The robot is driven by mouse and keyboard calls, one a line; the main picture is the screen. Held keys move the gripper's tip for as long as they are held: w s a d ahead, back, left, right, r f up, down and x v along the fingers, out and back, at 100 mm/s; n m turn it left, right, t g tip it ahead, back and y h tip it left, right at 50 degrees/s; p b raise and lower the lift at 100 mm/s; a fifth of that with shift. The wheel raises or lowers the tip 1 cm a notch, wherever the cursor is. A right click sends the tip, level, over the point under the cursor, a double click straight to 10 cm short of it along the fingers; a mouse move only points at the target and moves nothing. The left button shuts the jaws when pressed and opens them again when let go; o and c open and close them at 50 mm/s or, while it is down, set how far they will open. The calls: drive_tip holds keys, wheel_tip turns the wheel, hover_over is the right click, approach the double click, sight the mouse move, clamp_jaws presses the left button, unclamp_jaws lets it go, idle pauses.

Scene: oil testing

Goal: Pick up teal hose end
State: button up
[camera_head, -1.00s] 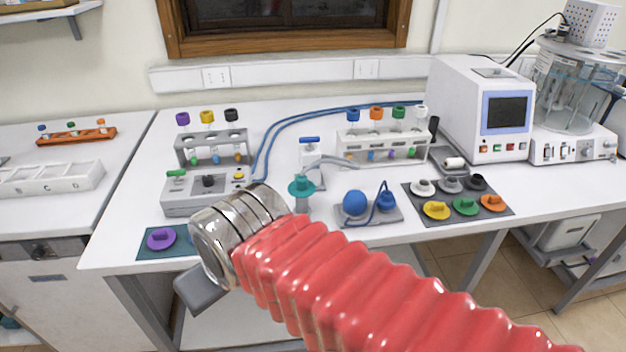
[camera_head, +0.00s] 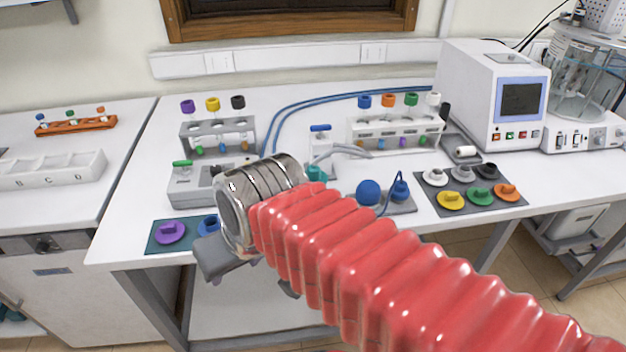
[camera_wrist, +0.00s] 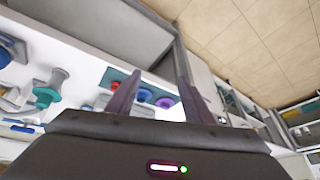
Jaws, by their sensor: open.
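The teal hose end (camera_head: 316,174) is at the middle of the bench, in front of a small blue-handled valve (camera_head: 320,137) with a grey hose. In the head view my arm hides its lower part. In the wrist view a teal flanged piece (camera_wrist: 47,95) that looks like it is at the left, well to the left of my fingers. My gripper (camera_wrist: 158,95) is open, with nothing between its two dark fingers. In the head view its grey body hangs over the bench's front edge, left of the teal hose end; its fingertips are hard to make out.
A teal mat (camera_head: 154,248) with purple (camera_head: 170,232) and blue (camera_head: 208,225) caps lies close to my gripper. A grey box (camera_head: 188,190) stands behind my wrist. A blue-bulb stand (camera_head: 405,208) and a mat of coloured caps (camera_head: 433,208) are to the right.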

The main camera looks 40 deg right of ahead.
drive_tip(key=w+d+f+m+g+y, duration=0.1)
drive_tip(key=w+d+f+m+y, duration=0.25)
drive_tip(key=m, duration=0.55)
drive_tip(key=m+t+h, duration=0.1)
drive_tip(key=m+t, duration=0.9)
drive_tip(key=m, duration=1.4)
approach(318, 168)
drive_tip(key=w+f, duration=0.1)
drive_tip(key=shift+w+a+f+n, duration=0.1)
drive_tip(key=shift+w+f+n, duration=0.1)
drive_tip(key=shift+n, duration=0.1)
drive_tip(key=shift+x, duration=4.3)
drive_tip(key=shift+r, duration=0.1)
drive_tip(key=shift+x, duration=2.6)
